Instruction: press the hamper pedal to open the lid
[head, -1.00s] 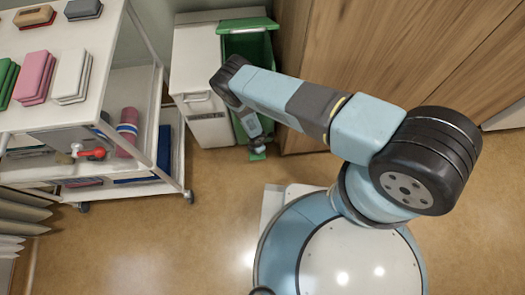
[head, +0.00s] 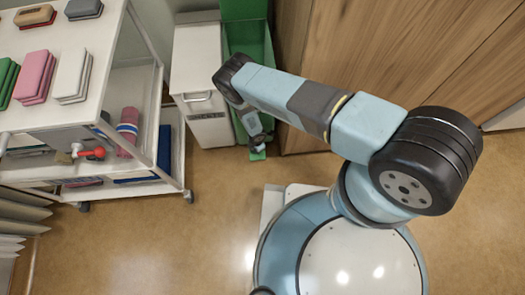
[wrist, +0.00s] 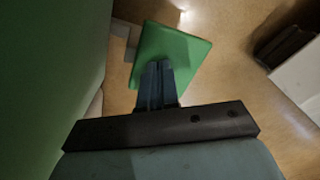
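The green hamper (head: 237,84) stands against the back wall between a white cabinet and the wooden wardrobe. Its green lid (head: 243,10) is raised and tilted back, and the inside shows from above. The green pedal (head: 257,154) juts out at the hamper's foot, near the floor. My gripper (head: 257,144) points down at the pedal in the head view. In the wrist view, my gripper's fingers (wrist: 158,68) lie together over the pedal (wrist: 182,55), with nothing between them. They appear to touch it. The hamper's green wall (wrist: 45,70) fills the left of the wrist view.
A white cabinet (head: 200,75) stands close on the hamper's left and the wooden wardrobe (head: 380,60) close on its right. A white trolley (head: 150,80) with boxes and supplies stands at left. The floor (head: 170,240) in front is clear.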

